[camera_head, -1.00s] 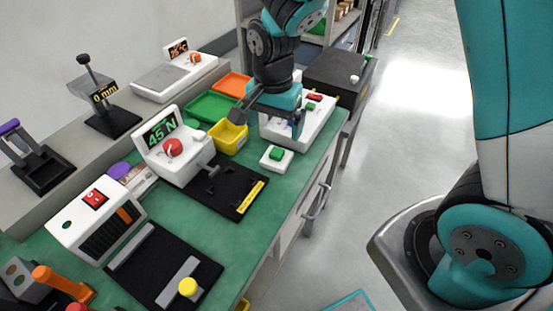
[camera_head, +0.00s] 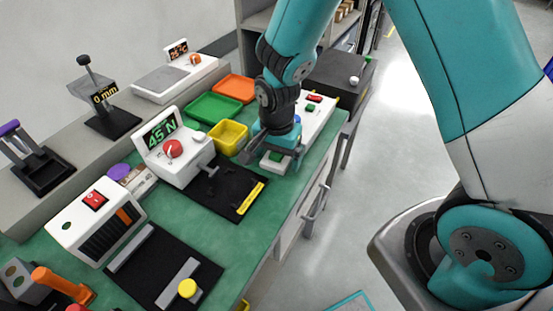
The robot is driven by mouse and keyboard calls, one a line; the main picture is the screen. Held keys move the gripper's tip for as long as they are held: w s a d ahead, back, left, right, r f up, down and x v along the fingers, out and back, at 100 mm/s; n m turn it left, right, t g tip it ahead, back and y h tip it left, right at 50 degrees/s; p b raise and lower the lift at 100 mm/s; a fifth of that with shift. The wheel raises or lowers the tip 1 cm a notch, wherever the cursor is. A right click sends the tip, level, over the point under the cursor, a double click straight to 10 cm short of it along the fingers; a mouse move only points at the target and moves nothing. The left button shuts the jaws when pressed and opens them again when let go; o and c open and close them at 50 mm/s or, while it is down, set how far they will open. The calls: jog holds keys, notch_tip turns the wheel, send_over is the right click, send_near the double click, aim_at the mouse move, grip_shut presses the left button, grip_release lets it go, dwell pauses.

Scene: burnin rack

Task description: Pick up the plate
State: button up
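No thing in the camera_head view shows clearly as the plate; I cannot tell which one it is. My gripper (camera_head: 270,158) is over the right part of the green bench, with its fingers spread apart. Nothing shows between them. It is above or around a small white box with a green top (camera_head: 273,163), which it partly hides. I cannot tell whether they touch. Flat green (camera_head: 212,107) and orange (camera_head: 235,88) trays and a yellow bin (camera_head: 228,136) lie behind and to the left.
A white device reading 45 N (camera_head: 172,150) with a black base stands left of my gripper. A white panel with red and green buttons (camera_head: 316,110) is behind it. A red-switch unit (camera_head: 92,205) stands at the left. The bench edge (camera_head: 300,200) and open floor are right.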

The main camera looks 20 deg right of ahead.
jog(key=c, duration=0.9)
